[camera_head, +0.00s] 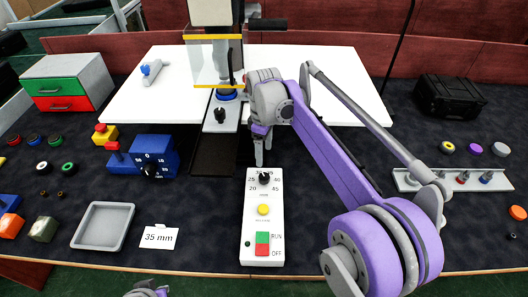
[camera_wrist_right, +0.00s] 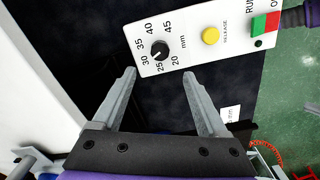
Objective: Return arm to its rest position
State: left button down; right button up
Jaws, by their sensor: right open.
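My right arm (camera_head: 335,150) reaches from the lower right over the table to the white control panel (camera_head: 262,226). My right gripper (camera_head: 263,150) points down just behind the panel's black dial knob (camera_head: 264,178). In the right wrist view the gripper (camera_wrist_right: 160,75) is open, with nothing between its two grey fingers. The dial knob (camera_wrist_right: 159,50) lies beyond the fingertips, apart from them. Its exact setting is too small to read surely. My left gripper is not clearly seen; only a grey and purple part of mine shows at the bottom edge.
The panel carries a yellow button (camera_head: 263,209) and a green and red RUN/OFF switch (camera_head: 262,244). A blue dial box (camera_head: 155,157), a grey tray (camera_head: 103,227) and a "35 mm" card (camera_head: 159,237) lie left. A grey rack (camera_head: 455,180) stands right. A white board (camera_head: 330,80) lies behind.

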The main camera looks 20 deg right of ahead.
jog(key=s+d+f+m+t+p, duration=0.1)
jog(key=s+m, duration=0.4)
jog(key=s, duration=0.8)
jog(key=s+d+f+m+t+p, duration=0.1)
jog(key=s+m+t+p, duration=0.3)
jog(key=s, duration=1)
jog(key=shift+s+d+f+m+p, duration=0.15)
jog(key=shift+d+f+m+p, duration=0.35)
jog(key=shift+m, duration=0.4)
